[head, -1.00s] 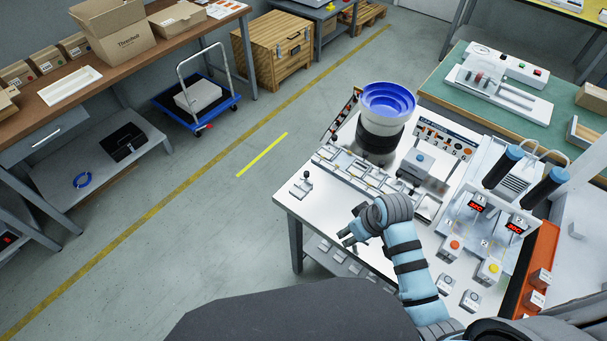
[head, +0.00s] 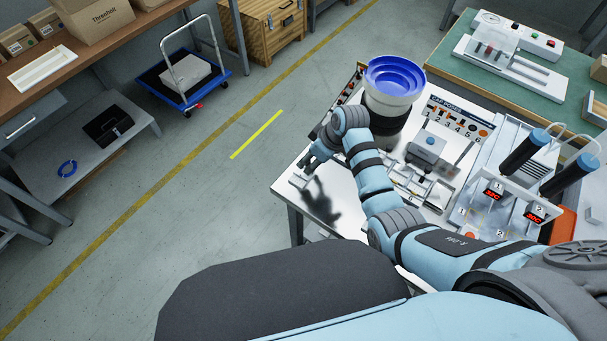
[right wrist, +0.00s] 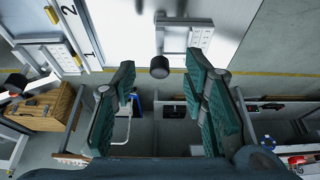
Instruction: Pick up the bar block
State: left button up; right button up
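My right gripper (head: 311,161) is above that corner. In the right wrist view its two teal-padded fingers are apart, with the knob in line with the gap and nothing held. Whether they touch the block cannot be told. My left gripper is not in view.
The white worktable (head: 345,222) carries a blue-topped bowl feeder (head: 394,80) close behind my right arm. A fixture (head: 430,147) and two dark screwdrivers (head: 524,152) stand to the right. Open floor lies left of the table.

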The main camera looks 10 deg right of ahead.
aim_at(302, 172)
jog(key=x, duration=0.2)
jog(key=shift+w+f, duration=0.15)
jog(key=shift+f, duration=0.05)
jog(key=shift+w+a+f+b, duration=0.1)
jog(key=shift+w+f+b, duration=0.15)
jog(key=shift+b, duration=0.1)
jog(key=shift+s+r, duration=0.1)
jog(key=shift+s, duration=0.05)
jog(key=shift+s+r, duration=0.1)
jog(key=shift+s, duration=0.1)
jog(key=shift+c, duration=1.3)
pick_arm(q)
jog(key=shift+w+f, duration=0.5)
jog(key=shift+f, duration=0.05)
pick_arm(e)
grip_shut()
